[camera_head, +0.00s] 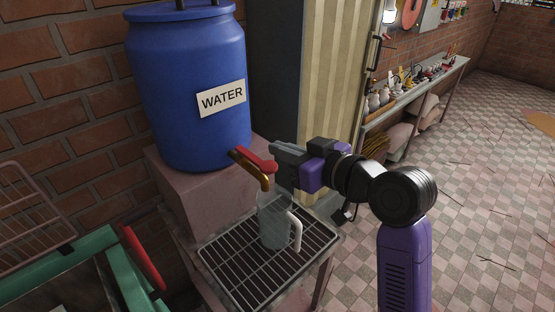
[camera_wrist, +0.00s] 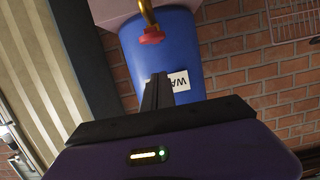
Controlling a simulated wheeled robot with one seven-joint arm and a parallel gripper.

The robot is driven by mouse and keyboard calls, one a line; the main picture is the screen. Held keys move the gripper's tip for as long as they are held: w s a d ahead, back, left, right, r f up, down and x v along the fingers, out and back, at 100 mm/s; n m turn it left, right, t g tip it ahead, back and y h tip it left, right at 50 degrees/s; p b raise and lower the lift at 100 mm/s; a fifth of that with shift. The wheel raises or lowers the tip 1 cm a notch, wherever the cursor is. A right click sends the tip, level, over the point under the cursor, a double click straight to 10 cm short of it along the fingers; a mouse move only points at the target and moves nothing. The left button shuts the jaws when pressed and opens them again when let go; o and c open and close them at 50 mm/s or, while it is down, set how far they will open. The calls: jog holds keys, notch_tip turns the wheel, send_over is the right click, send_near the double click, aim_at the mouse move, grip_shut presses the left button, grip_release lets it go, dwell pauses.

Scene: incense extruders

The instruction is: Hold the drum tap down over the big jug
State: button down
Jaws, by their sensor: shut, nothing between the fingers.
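The blue drum (camera_head: 190,110) with a WATER label stands on a pinkish block. It also shows in the wrist view (camera_wrist: 195,50). Its brass tap (camera_head: 262,182) has a red lever (camera_head: 258,160); the lever also shows in the wrist view (camera_wrist: 151,36). The clear big jug (camera_head: 273,222), with a pale handle, stands upright on a metal grate below the spout. I cannot tell whether water is in it. My gripper (camera_head: 277,165) is shut and empty, at the lever's right end in the head view. In the wrist view its fingertips (camera_wrist: 158,78) point toward the drum, with the lever beyond them. Contact is unclear.
The dark grate (camera_head: 245,278) lies on a low stand. A green-framed item (camera_head: 125,270) with a red handle is at the lower left. A striped cabinet (camera_head: 335,80) stands behind my gripper. A cluttered bench (camera_head: 415,95) is farther right. The tiled floor at right is mostly open.

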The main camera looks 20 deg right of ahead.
aim_at(275, 171)
jog(key=shift+w+a+f, duration=0.1)
jog(key=shift+w+f, duration=0.1)
jog(key=shift+f, duration=0.5)
jog(key=shift+w+a+f, duration=0.1)
jog(key=shift+w+f, duration=0.1)
jog(key=shift+f, duration=0.55)
jog(key=shift+w+a+f, duration=0.1)
jog(key=shift+w+f, duration=0.1)
jog(key=shift+f, duration=0.5)
jog(key=shift+f, duration=0.1)
jog(key=f+b, duration=0.1)
jog(key=b, duration=0.1)
jog(key=f+t+b, duration=0.1)
jog(key=b, duration=0.2)
jog(key=shift+s+d+f, duration=0.1)
jog(key=shift+s, duration=0.1)
dwell(5.0)
